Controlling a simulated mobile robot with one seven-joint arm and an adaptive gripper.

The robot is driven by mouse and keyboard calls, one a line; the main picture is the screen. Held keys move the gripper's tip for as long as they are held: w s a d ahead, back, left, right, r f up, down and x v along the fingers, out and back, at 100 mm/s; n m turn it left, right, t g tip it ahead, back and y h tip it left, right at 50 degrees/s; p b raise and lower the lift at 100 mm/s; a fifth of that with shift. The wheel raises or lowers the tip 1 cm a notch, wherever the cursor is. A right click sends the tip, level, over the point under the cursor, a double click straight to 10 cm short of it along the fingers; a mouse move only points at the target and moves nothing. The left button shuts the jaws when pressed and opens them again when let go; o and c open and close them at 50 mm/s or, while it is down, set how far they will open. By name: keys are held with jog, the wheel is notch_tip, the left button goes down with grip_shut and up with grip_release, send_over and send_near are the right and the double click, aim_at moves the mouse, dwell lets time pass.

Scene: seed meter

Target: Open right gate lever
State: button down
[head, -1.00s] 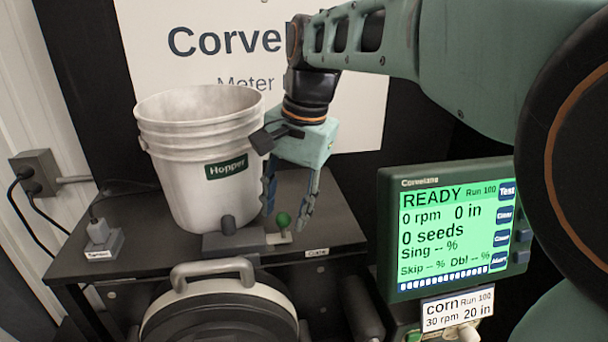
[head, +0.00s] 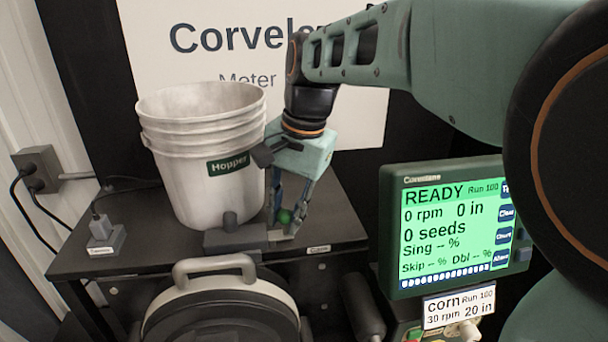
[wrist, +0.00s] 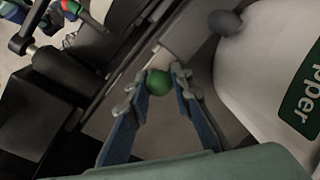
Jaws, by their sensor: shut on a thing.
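The gate lever has a green ball knob (head: 284,216) and stands on the black table just right of the hopper bucket. My gripper (head: 286,212) points down over it, with the fingers on either side of the knob. In the wrist view the green knob (wrist: 159,82) sits between the two fingertips (wrist: 160,80), which are shut on it. The lever's stem is hidden below the knob. A small label stands at the table's front edge, right of the lever (head: 318,249).
The white hopper bucket (head: 200,165) stands close to the left of my gripper. A dark grey knob (head: 230,221) is left of the lever. The monitor (head: 450,230) reading READY is at the right. A round housing with a handle (head: 214,268) is in front.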

jog(key=shift+d, duration=0.1)
jog(key=d, duration=0.2)
jog(key=w+d, duration=0.1)
jog(key=d, duration=0.1)
jog(key=shift+w+d, duration=0.15)
jog(key=shift+d, duration=0.2)
jog(key=shift+a, duration=0.1)
jog(key=c, duration=1.7)
grip_release()
jog(key=shift+c, duration=0.2)
jog(key=shift+r, duration=0.1)
notch_tip(320, 180, up, 12)
jog(key=d, duration=0.2)
jog(key=shift+s, duration=0.45)
